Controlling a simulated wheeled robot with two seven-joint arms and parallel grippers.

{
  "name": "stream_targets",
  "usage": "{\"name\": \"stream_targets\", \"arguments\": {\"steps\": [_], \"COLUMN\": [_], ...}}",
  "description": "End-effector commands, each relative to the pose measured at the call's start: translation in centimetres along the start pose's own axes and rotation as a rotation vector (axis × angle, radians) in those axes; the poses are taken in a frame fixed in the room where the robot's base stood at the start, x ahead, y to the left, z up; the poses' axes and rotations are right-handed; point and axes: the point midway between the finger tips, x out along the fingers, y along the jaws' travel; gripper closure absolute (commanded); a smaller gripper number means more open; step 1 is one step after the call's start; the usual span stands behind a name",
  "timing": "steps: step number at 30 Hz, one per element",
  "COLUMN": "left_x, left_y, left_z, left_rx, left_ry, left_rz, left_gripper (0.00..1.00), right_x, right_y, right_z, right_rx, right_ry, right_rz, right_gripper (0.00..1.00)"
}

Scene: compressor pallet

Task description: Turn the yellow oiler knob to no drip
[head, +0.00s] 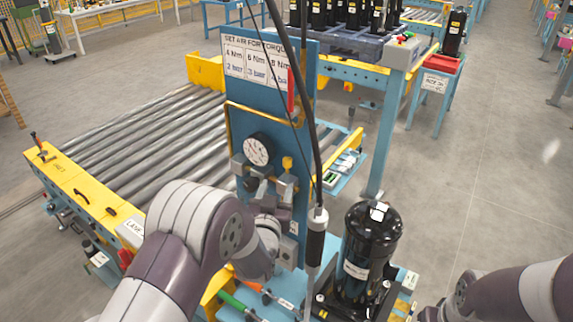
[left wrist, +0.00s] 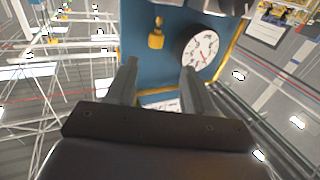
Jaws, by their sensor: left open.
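The yellow oiler knob (head: 287,163) sits on the blue panel (head: 240,120), just right of the round white gauge (head: 257,150). In the left wrist view the knob (left wrist: 156,37) shows beyond my fingertips, between their lines, and the gauge (left wrist: 200,50) is to its right. My left gripper (left wrist: 160,65) is open and empty, its two fingers spread and apart from the knob. In the head view my left arm reaches in just below the gauge and the arm partly hides its gripper. My right arm shows at the lower right; its gripper is out of view.
A black compressor (head: 370,250) stands to the right of the panel. A hanging tool (head: 316,235) on a dark cable is in front of the panel's right side. A roller conveyor (head: 150,140) runs at the left. Open floor lies to the right.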

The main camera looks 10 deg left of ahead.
Motion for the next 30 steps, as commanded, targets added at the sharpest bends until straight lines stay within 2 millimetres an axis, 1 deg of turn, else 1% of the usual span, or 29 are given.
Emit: {"name": "stream_targets", "arguments": {"steps": [1, 3, 6, 9, 12, 15, 22, 23, 24, 26, 27, 30], "left_x": [1.4, 3.3, 5.7, 7.3, 8.2, 8.6, 8.7, 8.7, 8.7, 8.6, 8.6, 8.6], "left_y": [-0.1, 0.0, 0.0, 0.0, 0.0, 0.0, 0.0, 0.0, 0.0, 0.0, 0.0, 0.0], "left_z": [-0.4, -0.4, -0.3, -0.2, -0.1, -0.1, 0.0, 0.0, 0.0, 0.0, 0.0, 0.0], "left_rx": [0.0, 0.001, 0.001, 0.001, 0.001, 0.0, 0.0, 0.0, 0.0, 0.0, 0.0, 0.0], "left_ry": [0.001, 0.0, -0.001, -0.002, -0.002, -0.001, -0.002, -0.002, -0.002, -0.002, -0.002, -0.002], "left_rz": [-0.001, 0.0, 0.0, 0.0, 0.0, 0.0, 0.001, 0.001, 0.001, 0.001, 0.001, 0.001], "left_gripper": [0.48, 0.48, 0.48, 0.48, 0.48, 0.48, 0.48, 0.54, 0.67, 0.87, 1.0, 1.0], "right_x": [-0.8, -1.4, -2.0, -2.3, -2.4, -2.5, -2.4, -2.4, -2.4, -2.4, -2.4, -2.4], "right_y": [0.0, 0.0, 0.0, 0.0, 0.0, 0.0, 0.0, 0.0, 0.0, 0.0, 0.0, 0.0], "right_z": [-0.1, -0.2, -0.2, -0.3, -0.3, -0.3, -0.3, -0.3, -0.3, -0.3, -0.3, -0.3], "right_rx": [0.0, 0.0, 0.0, 0.0, 0.0, 0.0, 0.0, 0.0, 0.0, 0.0, 0.0, 0.0], "right_ry": [0.0, 0.0, 0.0, 0.0, 0.0, 0.0, 0.0, 0.0, 0.0, 0.0, 0.0, 0.0], "right_rz": [0.0, 0.0, 0.0, 0.0, 0.0, 0.0, 0.0, 0.0, 0.0, 0.0, 0.0, 0.0], "right_gripper": [0.57, 0.57, 0.57, 0.57, 0.57, 0.57, 0.57, 0.57, 0.57, 0.57, 0.57, 0.57]}}
